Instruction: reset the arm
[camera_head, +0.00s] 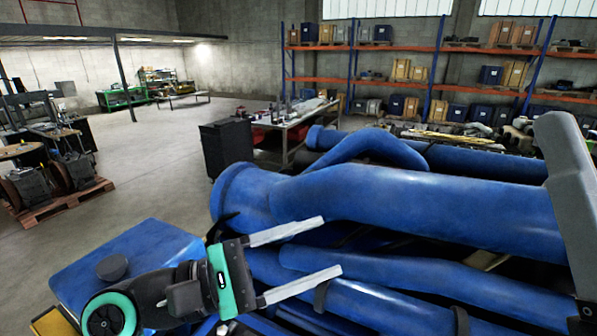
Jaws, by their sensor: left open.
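My left gripper (333,246) reaches in from the lower left in the head view. Its two long pale fingers are spread wide apart and point right, with nothing between them. The fingers show in front of large blue pipes (420,200); I cannot tell whether they touch them. The gripper body is black with a teal band. A grey, slanted link stands at the right edge; no right gripper shows.
The blue pipework fills the centre and right. A black cabinet (227,147) and a workbench (300,122) stand behind it. Orange-beamed shelves (420,50) with boxes line the back wall. A wooden pallet (62,203) carries dark parts at left. Open concrete floor (160,150) lies between.

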